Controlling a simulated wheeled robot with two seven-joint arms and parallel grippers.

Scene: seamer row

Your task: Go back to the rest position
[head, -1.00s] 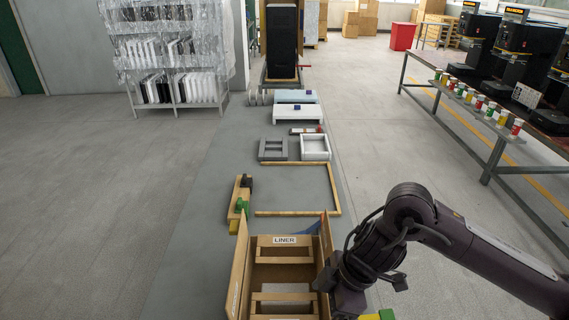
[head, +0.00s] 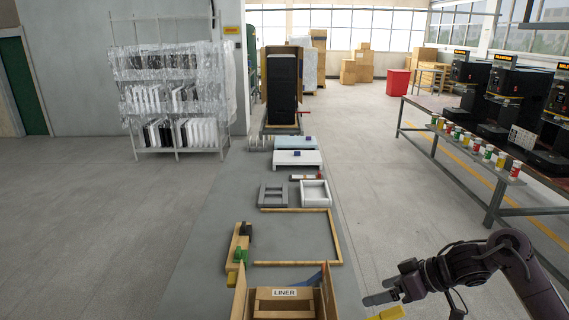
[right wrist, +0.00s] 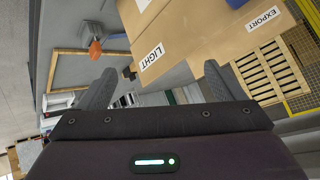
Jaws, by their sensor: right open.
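My right gripper (head: 372,291) is at the lower right of the head view, right of the open cardboard box marked LINER (head: 285,293). It points left, with its fingers apart and nothing between them. In the right wrist view the two fingers (right wrist: 157,88) stand wide apart, and a cardboard box with LIGHT and EXPORT labels (right wrist: 200,30) lies beyond them. My left gripper is in neither view.
A wooden frame (head: 292,210), a grey tray (head: 273,195) and a white tray (head: 315,193) lie on the grey table (head: 205,240). A yellow piece (head: 387,313) is just below my right gripper.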

